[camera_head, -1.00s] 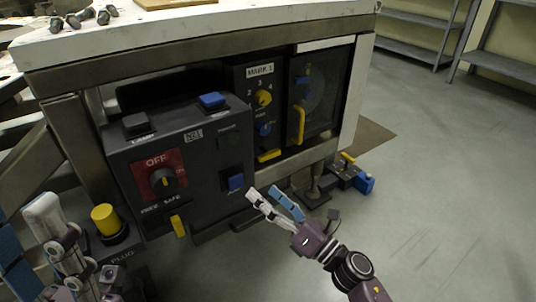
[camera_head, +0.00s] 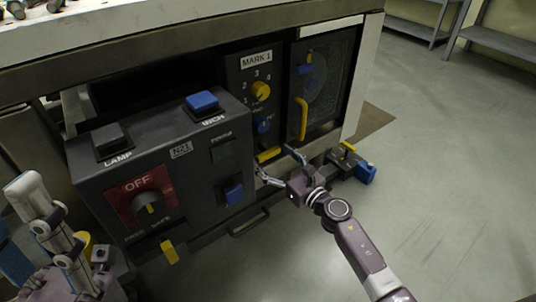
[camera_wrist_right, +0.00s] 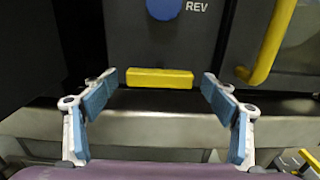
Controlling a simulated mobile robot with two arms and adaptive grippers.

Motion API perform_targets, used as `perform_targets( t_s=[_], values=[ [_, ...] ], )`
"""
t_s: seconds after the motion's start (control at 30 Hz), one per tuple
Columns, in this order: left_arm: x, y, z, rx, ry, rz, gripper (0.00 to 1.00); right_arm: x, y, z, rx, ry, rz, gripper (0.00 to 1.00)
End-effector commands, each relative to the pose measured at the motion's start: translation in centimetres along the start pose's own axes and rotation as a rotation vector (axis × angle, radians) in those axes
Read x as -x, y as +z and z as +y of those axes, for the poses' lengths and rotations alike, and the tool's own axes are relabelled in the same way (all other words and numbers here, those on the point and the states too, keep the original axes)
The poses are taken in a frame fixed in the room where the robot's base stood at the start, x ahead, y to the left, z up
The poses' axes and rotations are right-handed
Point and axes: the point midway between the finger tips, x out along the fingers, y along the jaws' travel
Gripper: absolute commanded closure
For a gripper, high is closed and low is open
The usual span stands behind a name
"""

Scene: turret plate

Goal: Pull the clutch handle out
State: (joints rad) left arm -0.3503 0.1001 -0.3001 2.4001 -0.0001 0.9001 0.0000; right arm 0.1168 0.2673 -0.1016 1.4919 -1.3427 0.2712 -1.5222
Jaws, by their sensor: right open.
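A short yellow bar handle (camera_head: 269,155) sits low on the dark MARK 1 panel (camera_head: 245,95). No label naming it the clutch can be read. My right gripper (camera_head: 276,164) is open just in front of it. In the right wrist view the yellow bar (camera_wrist_right: 160,78) lies between the two blue-padded fingertips (camera_wrist_right: 160,83), with a gap on each side. My left gripper (camera_head: 20,215) is at the lower left, apart from the panels, with its fingers spread and nothing seen between them.
A tall yellow door handle (camera_head: 302,118) stands right of the bar, and a blue REV knob (camera_wrist_right: 164,8) is above it. The control box (camera_head: 160,165) with the OFF dial protrudes on the left. A metal rail (camera_wrist_right: 130,125) runs below.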

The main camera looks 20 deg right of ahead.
Motion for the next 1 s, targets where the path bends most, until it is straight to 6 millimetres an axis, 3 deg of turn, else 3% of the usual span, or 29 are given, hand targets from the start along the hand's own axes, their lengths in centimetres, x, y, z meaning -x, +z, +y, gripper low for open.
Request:
perform_targets(
  t_s=[0.2,0.5,1.0],
  values=[
    [0.4,0.1,0.0,0.000,0.000,0.000,0.60,-2.0,-0.1,0.0,-0.001,0.001,0.000,0.21],
    [0.4,0.1,0.0,0.000,0.000,-0.001,0.60,-2.2,0.0,0.0,-0.002,0.001,0.000,0.22],
    [0.4,0.1,0.0,0.001,0.000,-0.001,0.60,-2.2,0.0,0.0,-0.002,0.001,0.000,0.77]
  ],
)
